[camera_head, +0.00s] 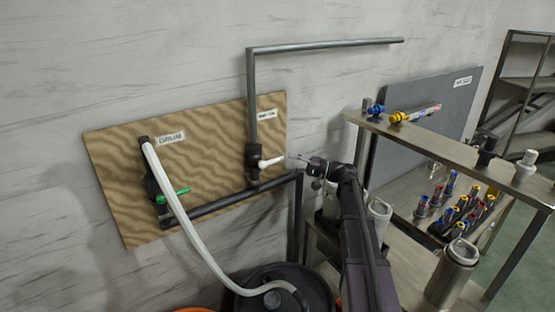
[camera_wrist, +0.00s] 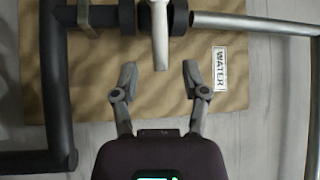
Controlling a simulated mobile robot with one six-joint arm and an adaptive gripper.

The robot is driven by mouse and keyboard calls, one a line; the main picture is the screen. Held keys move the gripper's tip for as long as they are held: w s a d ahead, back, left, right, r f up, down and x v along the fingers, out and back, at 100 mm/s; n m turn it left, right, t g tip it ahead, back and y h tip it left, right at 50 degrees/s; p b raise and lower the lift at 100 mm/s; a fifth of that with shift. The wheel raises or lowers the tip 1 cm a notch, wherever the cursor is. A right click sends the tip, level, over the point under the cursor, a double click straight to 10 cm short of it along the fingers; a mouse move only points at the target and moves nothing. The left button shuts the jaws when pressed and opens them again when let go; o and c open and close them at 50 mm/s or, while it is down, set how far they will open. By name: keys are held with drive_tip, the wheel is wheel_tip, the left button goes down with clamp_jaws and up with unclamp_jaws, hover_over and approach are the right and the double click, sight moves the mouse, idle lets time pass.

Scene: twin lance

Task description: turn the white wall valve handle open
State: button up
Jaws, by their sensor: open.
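The white valve handle (camera_head: 271,162) sticks out to the right from a dark valve body (camera_head: 254,160) on the tan wall board. In the wrist view the white handle (camera_wrist: 160,38) points toward my gripper, between the lines of the two fingers. My gripper (camera_head: 300,158) is just right of the handle's tip in the head view. In the wrist view my gripper (camera_wrist: 160,80) is open, with its fingertips on either side of the handle's end and apart from it. The gap between the fingers is empty.
A grey pipe (camera_head: 252,90) rises from the valve, and a dark pipe (camera_head: 230,200) runs below. A green handle (camera_head: 180,192) and white hose (camera_head: 190,225) are at left. A metal shelf (camera_head: 460,155) with several bottles stands at right. A black drum (camera_head: 300,285) is below.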

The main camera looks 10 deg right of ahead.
sight(281, 160)
drive_tip(key=shift+x, duration=2.45)
clamp_jaws()
drive_tip(key=shift+a, duration=0.2)
drive_tip(key=shift+d+p, duration=0.2)
drive_tip(key=shift+p, duration=0.1)
drive_tip(key=shift+r, duration=0.1)
